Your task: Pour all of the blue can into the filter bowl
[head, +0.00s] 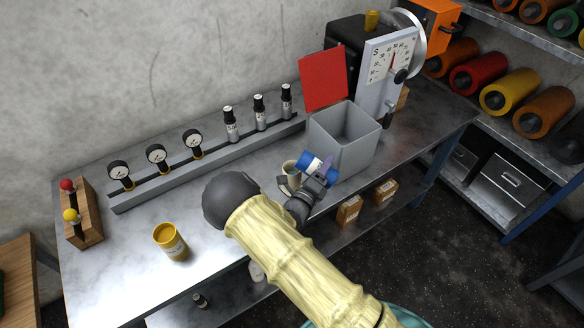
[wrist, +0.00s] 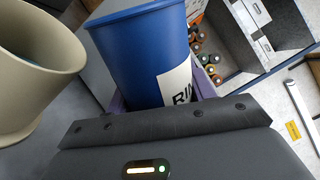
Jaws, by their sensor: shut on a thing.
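The blue can (head: 305,158) has a white label and is held tilted in my gripper (head: 321,170), in front of the grey box. In the wrist view the blue can (wrist: 145,55) sits between the purple fingers, and part of its label shows. The inside of the can is hidden. A beige round vessel (head: 289,168), perhaps the filter bowl, stands just left of the can, partly covered by my arm in the head view. In the wrist view the beige vessel (wrist: 35,75) is at the left, apart from the can, with its open rim showing.
A grey open box (head: 345,150) with a raised red lid (head: 323,78) stands close behind the can. A yellow can (head: 171,242) is at the front left of the metal bench. A dial machine (head: 388,65) is at right.

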